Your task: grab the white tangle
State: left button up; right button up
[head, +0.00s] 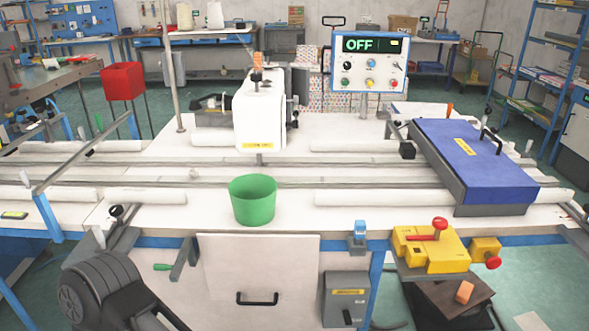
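I cannot make out a white tangle in the head view. A green bin (252,200) stands upright on the white table (215,212), in front of the rails; I cannot see what lies at its bottom. A white sewing machine head (262,112) stands behind the bin. A dark rounded part at the lower left looks like my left arm, but its gripper fingers are out of the picture. My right gripper is not in view.
A blue padded block (472,160) sits at the table's right. A yellow box with a red lever (432,246) stands at the front right. A control panel (368,62) reading OFF stands at the back. A red bin (122,81) is at the left. The table's front edge around the green bin is clear.

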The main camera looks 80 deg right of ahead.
aim_at(194, 174)
jog(key=z, duration=0.7)
